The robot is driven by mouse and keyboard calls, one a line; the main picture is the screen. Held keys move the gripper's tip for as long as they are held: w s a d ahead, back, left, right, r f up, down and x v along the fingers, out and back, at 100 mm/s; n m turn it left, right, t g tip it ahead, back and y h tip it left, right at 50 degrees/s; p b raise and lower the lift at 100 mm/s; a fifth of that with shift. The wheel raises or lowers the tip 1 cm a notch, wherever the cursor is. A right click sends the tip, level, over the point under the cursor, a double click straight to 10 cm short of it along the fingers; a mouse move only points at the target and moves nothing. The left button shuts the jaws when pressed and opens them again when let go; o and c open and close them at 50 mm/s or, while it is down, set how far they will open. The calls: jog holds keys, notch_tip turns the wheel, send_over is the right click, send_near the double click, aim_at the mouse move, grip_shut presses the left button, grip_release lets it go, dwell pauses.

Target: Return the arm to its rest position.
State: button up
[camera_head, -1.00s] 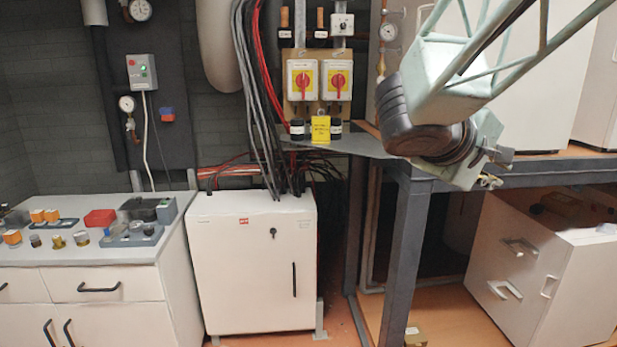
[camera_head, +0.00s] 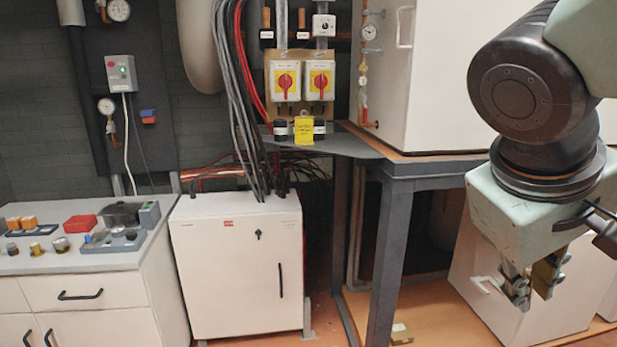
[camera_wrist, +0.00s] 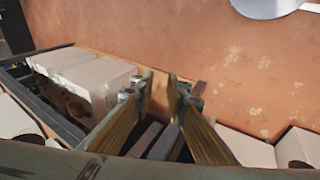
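My gripper (camera_head: 534,286) hangs at the right of the head view, pointing down in front of the grey metal bench and the white unit under it. In the wrist view my gripper (camera_wrist: 162,85) shows two brass-coloured fingers with a narrow gap between their tips. Nothing is seen held between them. My arm comes in from the upper right of the head view and bends at a dark joint above the gripper.
The grey bench (camera_head: 388,176) stands close to my arm, with a white cabinet (camera_head: 440,75) on it. Left are a white box (camera_head: 240,268), red-yellow switches (camera_head: 286,81) and a counter (camera_head: 85,262) with small parts. Open floor lies between the white box and bench.

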jog(key=s+a+f+m+t+y, duration=0.1)
jog(key=s+a+f+y, duration=0.1)
jog(key=s+a+y, duration=0.3)
jog(key=s+a, duration=0.3)
jog(key=a, duration=0.4)
jog(key=shift+s+a, duration=0.25)
jog(key=shift+s, duration=0.1)
jog(key=shift+d, duration=0.1)
